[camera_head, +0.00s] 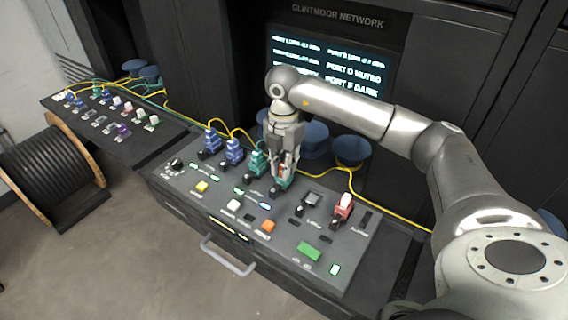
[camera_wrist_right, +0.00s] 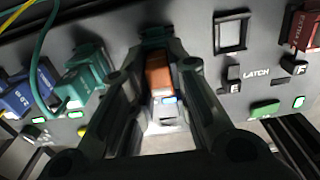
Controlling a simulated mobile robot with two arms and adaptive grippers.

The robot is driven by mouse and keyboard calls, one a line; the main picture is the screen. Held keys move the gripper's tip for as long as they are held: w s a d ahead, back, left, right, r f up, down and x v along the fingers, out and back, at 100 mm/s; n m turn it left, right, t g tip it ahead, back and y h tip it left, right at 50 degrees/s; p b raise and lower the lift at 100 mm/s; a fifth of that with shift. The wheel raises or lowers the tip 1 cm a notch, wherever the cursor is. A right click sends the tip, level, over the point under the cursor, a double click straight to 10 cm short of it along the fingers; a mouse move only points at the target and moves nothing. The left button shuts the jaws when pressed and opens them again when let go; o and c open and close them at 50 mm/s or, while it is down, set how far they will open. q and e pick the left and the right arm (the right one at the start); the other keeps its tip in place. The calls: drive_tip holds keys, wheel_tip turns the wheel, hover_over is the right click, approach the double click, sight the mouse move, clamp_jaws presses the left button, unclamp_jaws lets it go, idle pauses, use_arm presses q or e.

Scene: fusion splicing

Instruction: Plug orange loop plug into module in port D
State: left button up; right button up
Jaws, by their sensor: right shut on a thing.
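My right gripper (camera_head: 284,170) is over the control panel at the fourth port from the left, and its fingers are shut on a small orange plug (camera_wrist_right: 158,75). In the right wrist view the plug sits between the two fingers (camera_wrist_right: 160,68), with a pale part below it. A teal module (camera_head: 283,184) stands in the port directly below the gripper; it also shows just beyond the plug in the wrist view (camera_wrist_right: 155,33). The fingers hide how far the plug is in the module. My left gripper is out of view.
Two blue modules (camera_head: 212,140) and another teal module (camera_head: 257,163) with a cable stand to the left. An empty port marked E (camera_head: 312,197) and a red module (camera_head: 343,206) are to the right. A screen (camera_head: 328,65) reads "PORT D MUTED". A yellow cable runs behind.

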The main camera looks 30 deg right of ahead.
drive_tip(key=o, duration=0.9)
wheel_tip(320, 180, up, 12)
drive_tip(key=shift+f, duration=0.1)
idle(0.4)
